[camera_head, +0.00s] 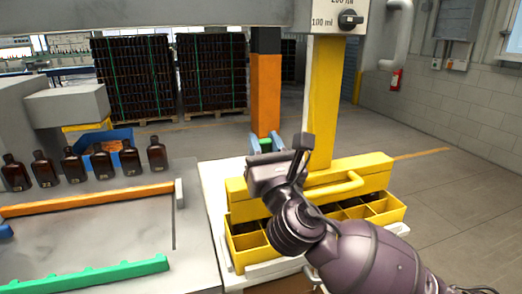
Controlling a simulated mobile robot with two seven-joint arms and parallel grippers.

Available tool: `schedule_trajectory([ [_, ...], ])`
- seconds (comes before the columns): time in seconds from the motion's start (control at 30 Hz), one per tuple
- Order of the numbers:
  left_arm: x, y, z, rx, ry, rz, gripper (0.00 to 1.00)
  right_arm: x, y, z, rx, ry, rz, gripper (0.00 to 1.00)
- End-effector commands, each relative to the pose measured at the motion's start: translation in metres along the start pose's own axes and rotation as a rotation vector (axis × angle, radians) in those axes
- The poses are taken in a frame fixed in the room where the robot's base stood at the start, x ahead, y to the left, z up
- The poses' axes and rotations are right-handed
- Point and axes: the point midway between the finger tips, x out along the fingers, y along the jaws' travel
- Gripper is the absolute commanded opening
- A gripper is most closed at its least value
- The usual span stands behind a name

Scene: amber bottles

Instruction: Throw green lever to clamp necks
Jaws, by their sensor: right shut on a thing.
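A small green piece (265,145), which looks like the green lever, shows in front of the orange column. Most of it is hidden. My right gripper (264,148) has its blue fingers around this piece and is shut on it. My right arm comes in from the lower right, over the yellow crate. Several amber bottles (73,165) with black caps stand upright in a row on the grey table at the left. My left gripper does not show.
An orange rail (88,200) and a green toothed bar (95,279) lie on the grey table. A yellow divided crate (245,243) stands under my right arm. A yellow post (325,100) rises behind it. A blue bin (118,138) is behind the bottles.

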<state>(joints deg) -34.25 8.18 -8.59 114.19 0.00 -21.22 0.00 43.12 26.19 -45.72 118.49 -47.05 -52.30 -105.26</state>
Motion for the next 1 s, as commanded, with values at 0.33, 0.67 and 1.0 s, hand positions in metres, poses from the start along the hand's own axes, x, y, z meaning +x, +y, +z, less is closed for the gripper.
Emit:
schedule_trajectory([
  [0.33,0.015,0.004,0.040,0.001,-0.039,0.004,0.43,-0.016,0.000,-0.008,0.004,-0.136,-0.001,0.00],
  [0.67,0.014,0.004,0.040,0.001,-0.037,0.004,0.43,-0.018,0.000,-0.004,0.001,-0.171,0.001,0.00],
  [1.0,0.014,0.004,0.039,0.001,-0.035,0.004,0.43,-0.017,0.000,-0.004,0.001,-0.172,0.001,0.43],
])
